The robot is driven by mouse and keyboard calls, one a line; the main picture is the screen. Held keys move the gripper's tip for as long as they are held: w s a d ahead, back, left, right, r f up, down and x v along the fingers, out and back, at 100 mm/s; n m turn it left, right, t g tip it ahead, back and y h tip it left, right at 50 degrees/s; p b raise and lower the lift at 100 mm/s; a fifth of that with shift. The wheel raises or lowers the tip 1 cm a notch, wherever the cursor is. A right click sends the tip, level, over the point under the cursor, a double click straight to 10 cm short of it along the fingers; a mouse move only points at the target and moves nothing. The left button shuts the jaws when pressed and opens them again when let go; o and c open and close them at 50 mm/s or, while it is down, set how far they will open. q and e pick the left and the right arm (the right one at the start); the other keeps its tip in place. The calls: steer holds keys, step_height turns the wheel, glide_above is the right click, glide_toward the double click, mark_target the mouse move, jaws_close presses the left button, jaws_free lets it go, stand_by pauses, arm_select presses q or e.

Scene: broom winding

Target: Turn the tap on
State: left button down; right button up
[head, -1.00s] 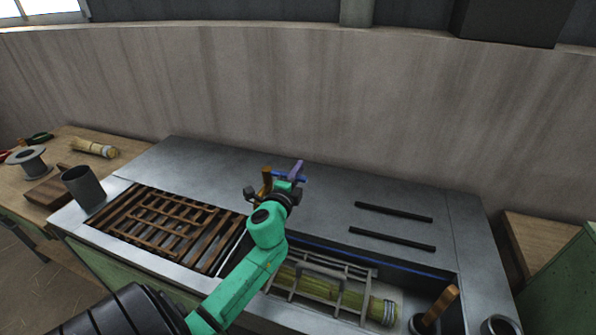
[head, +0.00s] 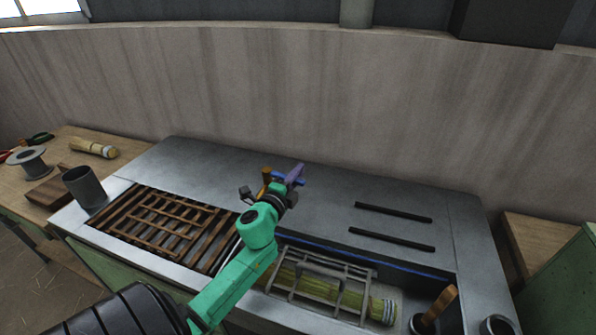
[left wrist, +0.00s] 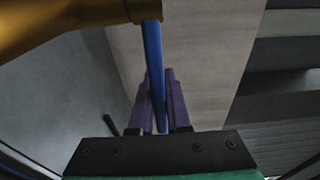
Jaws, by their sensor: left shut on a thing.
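The tap's brass body (head: 266,176) stands at the back of the metal bench, and it fills the upper left of the left wrist view (left wrist: 60,22). Its blue lever (left wrist: 152,50) sticks out from the brass and runs down between the purple fingers of my left gripper (left wrist: 159,105). In the head view the left gripper (head: 294,176) is at the tap, to the right of the brass, with a bit of the blue lever (head: 278,175) showing beside it. The gripper is shut on the lever. My right gripper is not in view.
A sunken trough in the bench holds a straw bundle (head: 345,299) under a metal rack (head: 322,271). A brown wooden grate (head: 165,228) lies at left beside a grey cup (head: 84,187). Two black slots (head: 392,239) mark the right side. The wall is close behind.

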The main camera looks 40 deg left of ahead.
mark_target(294, 183)
arm_select(q)
steer(key=shift+s+d+f+m+h, duration=0.1)
steer(key=shift+s+d+m+h, duration=0.15)
steer(key=shift+s+m+h, duration=0.95)
steer(key=shift+s+d+m+h, duration=0.2)
steer(key=shift+m+h, duration=0.6)
steer(key=shift+h, duration=1.05)
steer(key=shift+s+d+f+m+h, duration=0.1)
steer(key=shift+s+d+m+h, duration=0.15)
steer(key=shift+s+m+h, duration=0.95)
steer(key=shift+w+h, duration=0.45)
steer(key=shift+h, duration=0.1)
steer(key=c, duration=0.9)
jaws_free()
steer(key=shift+r, duration=0.15)
steer(key=shift+s, duration=0.1)
